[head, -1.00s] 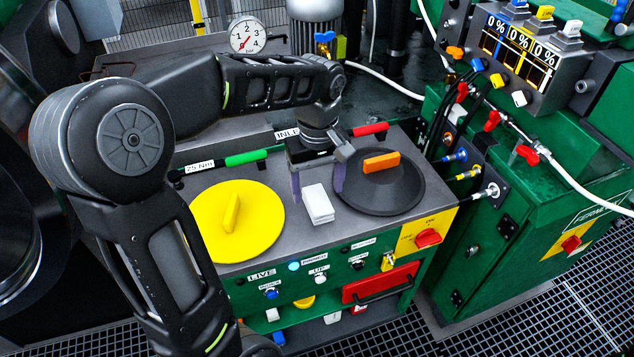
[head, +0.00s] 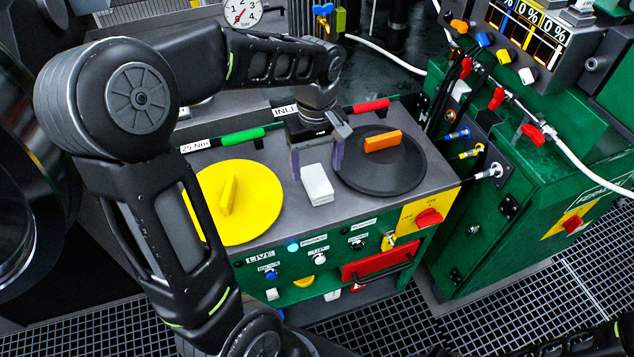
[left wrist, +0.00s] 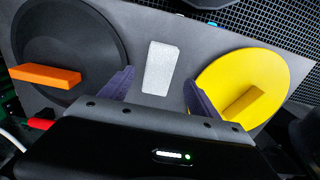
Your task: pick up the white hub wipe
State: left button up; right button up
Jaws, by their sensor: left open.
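The white hub wipe (head: 317,184) is a small folded white block lying on the grey bench top between a yellow disc and a black disc. It also shows in the left wrist view (left wrist: 161,68), centred ahead of the fingers. My left gripper (head: 317,166) is open, with its two purple fingers just behind the wipe in the head view. My right gripper is not in view.
The yellow disc (head: 250,205) with its raised handle lies left of the wipe. The black disc (head: 395,172) with an orange handle (head: 382,141) lies close on the right. The green cabinet (head: 560,160) stands at right.

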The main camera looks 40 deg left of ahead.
aim_at(317, 179)
pick_arm(q)
jog(key=shift+w+f, duration=0.1)
jog(key=shift+f, duration=2.55)
jog(key=c, duration=1.4)
jog(key=shift+c, duration=0.2)
jog(key=shift+r, duration=0.15)
notch_tip(317, 179, up, 10)
jog(key=shift+f, duration=0.1)
